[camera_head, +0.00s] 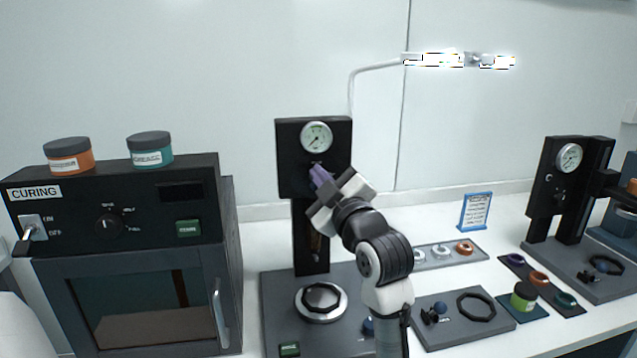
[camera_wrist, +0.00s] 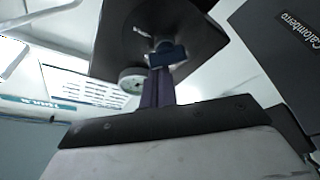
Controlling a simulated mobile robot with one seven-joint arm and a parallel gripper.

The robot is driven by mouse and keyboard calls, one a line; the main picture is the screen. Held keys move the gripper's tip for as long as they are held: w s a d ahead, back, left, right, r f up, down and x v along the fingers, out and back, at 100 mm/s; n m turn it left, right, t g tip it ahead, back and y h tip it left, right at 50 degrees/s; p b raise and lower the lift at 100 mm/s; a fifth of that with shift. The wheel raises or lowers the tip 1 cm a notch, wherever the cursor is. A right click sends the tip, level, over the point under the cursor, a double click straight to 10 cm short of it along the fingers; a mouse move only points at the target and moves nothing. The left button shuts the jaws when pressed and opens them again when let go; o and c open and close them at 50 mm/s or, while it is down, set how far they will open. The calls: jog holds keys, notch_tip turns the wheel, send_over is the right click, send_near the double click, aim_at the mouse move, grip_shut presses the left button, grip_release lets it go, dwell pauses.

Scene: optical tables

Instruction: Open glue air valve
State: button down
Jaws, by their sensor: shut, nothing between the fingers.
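The glue station is a black upright panel (camera_head: 286,165) with a round white gauge (camera_head: 316,138) near its top. My gripper (camera_head: 320,174) is at the panel just below the gauge, its purple fingers pointing up at the panel face. In the wrist view my gripper (camera_wrist: 158,88) has its purple fingers together, with nothing seen between them. The air valve shows there as a small dark blue handle (camera_wrist: 167,55) on a stem, at the fingertips. I cannot tell if they touch. In the head view my gripper hides the valve.
A curing oven (camera_head: 120,230) stands at the left with two jars on top. The station's grey base (camera_head: 275,300) holds a round fixture. Grey trays with rings (camera_head: 460,310) lie to the right of my arm. A second gauge station (camera_head: 548,210) stands farther right.

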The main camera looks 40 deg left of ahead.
aim_at(318, 147)
jog(key=m+t, duration=0.1)
jog(key=m, duration=0.1)
jog(key=m+t, duration=0.1)
jog(key=m, duration=0.1)
jog(key=shift+w+d+m, duration=0.15)
jog(key=shift+w+m, duration=0.05)
jog(key=shift+m, duration=0.2)
jog(key=m+t, duration=0.1)
jog(key=m, duration=0.1)
jog(key=m+t+h+p, duration=0.1)
jog(key=m, duration=0.2)
jog(key=shift+w+d+f, duration=0.15)
jog(key=shift+r+p, duration=0.4)
jog(key=shift+r, duration=0.1)
jog(key=r, duration=0.1)
jog(key=r+p, duration=0.2)
jog(key=shift+a, duration=0.25)
jog(key=b+v, duration=0.3)
jog(key=v, duration=0.7)
jog(key=shift+s, duration=0.25)
jog(key=shift+r, duration=0.1)
